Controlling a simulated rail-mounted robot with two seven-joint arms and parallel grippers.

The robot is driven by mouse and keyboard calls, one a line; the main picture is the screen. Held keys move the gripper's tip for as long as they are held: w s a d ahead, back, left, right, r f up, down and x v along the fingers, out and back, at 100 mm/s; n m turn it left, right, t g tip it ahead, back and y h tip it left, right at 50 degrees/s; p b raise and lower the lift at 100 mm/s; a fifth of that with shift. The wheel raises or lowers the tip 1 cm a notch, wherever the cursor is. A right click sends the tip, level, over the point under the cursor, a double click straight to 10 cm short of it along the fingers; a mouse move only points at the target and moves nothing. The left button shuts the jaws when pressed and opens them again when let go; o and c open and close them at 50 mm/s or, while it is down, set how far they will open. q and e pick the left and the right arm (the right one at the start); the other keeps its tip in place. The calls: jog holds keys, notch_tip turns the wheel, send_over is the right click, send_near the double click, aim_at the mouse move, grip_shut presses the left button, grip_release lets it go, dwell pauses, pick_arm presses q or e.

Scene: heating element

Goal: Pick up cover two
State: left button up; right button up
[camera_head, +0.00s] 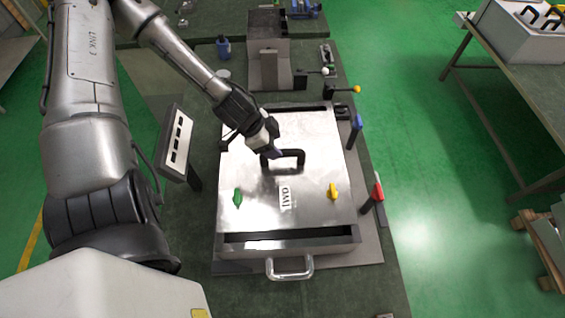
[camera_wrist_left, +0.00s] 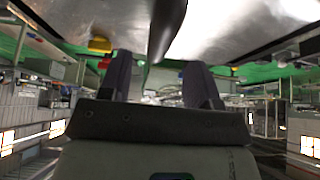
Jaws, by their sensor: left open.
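Cover two (camera_head: 245,170) is a flat silver metal plate with a label reading TWO (camera_head: 285,197), lying on a metal box in the head view. A black U-shaped handle (camera_head: 296,154) stands near its middle. My left gripper (camera_head: 274,153) is at the left end of this handle. In the left wrist view the two fingers of my left gripper (camera_wrist_left: 160,82) are apart, and the dark handle (camera_wrist_left: 166,28) shows between them. The shiny cover (camera_wrist_left: 226,28) fills the top of that view. I cannot tell whether the fingers touch the handle. My right gripper is not in view.
A green knob (camera_head: 238,197) and a yellow knob (camera_head: 333,191) stand on the cover. A silver handle (camera_head: 290,275) juts from the box front. A red-topped lever (camera_head: 377,193) stands at right, and a button panel (camera_head: 175,145) at left, close to my left arm.

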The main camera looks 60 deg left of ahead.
aim_at(283, 151)
pick_arm(q)
jog(key=shift+s+b+x, duration=0.2)
jog(key=shift+b+x, duration=0.55)
jog(key=shift+x, duration=1.2)
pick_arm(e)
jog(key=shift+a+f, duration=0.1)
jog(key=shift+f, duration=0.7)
pick_arm(q)
jog(key=shift+b+x, duration=0.45)
jog(key=shift+x, duration=0.45)
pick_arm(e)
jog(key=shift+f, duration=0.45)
pick_arm(q)
jog(key=shift+c, duration=0.5)
jog(key=c, duration=0.3)
grip_shut()
jog(key=shift+r, duration=0.1)
